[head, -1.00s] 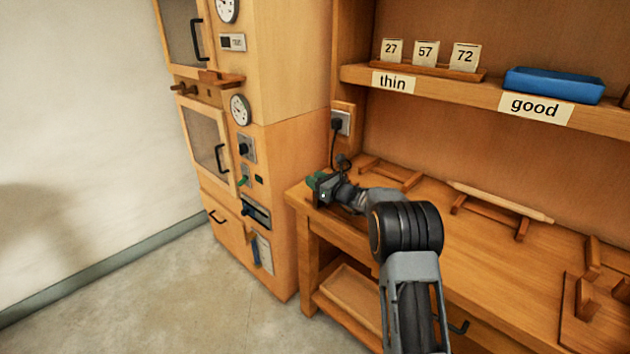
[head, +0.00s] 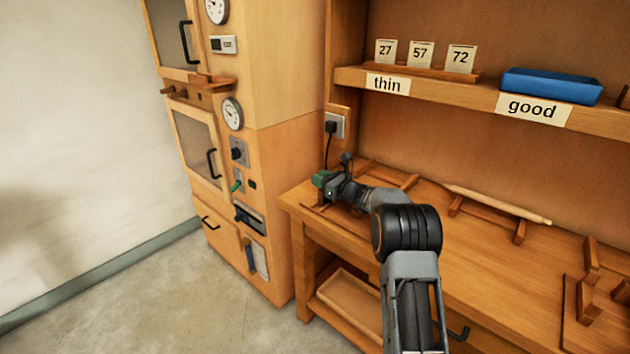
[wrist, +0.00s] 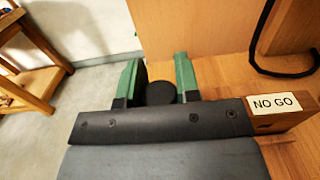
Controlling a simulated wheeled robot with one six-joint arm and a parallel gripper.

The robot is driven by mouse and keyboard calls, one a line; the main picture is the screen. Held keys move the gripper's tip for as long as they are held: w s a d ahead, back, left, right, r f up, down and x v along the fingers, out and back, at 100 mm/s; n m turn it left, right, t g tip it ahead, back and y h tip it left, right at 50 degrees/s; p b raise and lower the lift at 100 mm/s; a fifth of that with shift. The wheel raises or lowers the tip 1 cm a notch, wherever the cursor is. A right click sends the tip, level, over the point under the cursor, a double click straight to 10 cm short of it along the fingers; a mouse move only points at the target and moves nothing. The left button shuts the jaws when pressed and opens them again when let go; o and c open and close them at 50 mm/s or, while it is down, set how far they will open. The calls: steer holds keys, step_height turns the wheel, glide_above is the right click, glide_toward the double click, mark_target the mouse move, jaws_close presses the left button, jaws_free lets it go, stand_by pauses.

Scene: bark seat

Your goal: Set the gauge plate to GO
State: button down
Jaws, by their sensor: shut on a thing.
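In the wrist view, the green fingers of my gripper (wrist: 157,78) are shut on a round black knob (wrist: 160,93). Beside it on the right is a wooden block (wrist: 285,122) with a white "NO GO" label (wrist: 276,103). I take the knob and block for parts of the gauge plate, but my gripper hides most of it. No "GO" label shows. In the head view, my gripper (head: 322,184) is low over the bench's left end, next to the cabinet, and hides what it holds.
The wooden cabinet (head: 275,170) with dials and switches stands left of the bench (head: 350,232). A black cord (head: 327,150) hangs from the wall socket behind my gripper. Wooden rests and a rolling pin (head: 495,204) lie to the right. A blue tray (head: 550,86) is on the shelf above.

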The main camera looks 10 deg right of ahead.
steer(key=c, duration=0.8)
jaws_free()
steer(key=shift+w+d, duration=0.1)
steer(key=shift+d, duration=0.05)
steer(key=shift+d, duration=0.1)
steer(key=v, duration=1.3)
steer(key=shift+s+d, duration=0.1)
steer(key=shift+s, duration=0.3)
steer(key=s+a+r+n+g+h+p, duration=0.1)
steer(key=s+a+r+n+g+p, duration=0.3)
steer(key=s+a+n, duration=0.3)
steer(key=s+a+r+n+g+p, duration=0.2)
steer(key=s+a+r+n+g, duration=0.2)
steer(key=s+a+n+g, duration=0.25)
steer(key=s+r+n+h+p, duration=0.1)
steer(key=s+n+h+p, duration=0.1)
steer(key=s+n, duration=0.3)
steer(key=s+d+r+n+h+p, duration=0.1)
steer(key=s+n+h+p, duration=0.1)
steer(key=s+n+h, duration=0.2)
steer(key=s+d+r+n+h+p, duration=0.1)
steer(key=s+n+h+p, duration=0.2)
steer(key=s+n, duration=0.3)
steer(key=shift+s+r+h, duration=0.15)
steer(key=shift+s+h, duration=0.25)
steer(key=shift+s, duration=1.45)
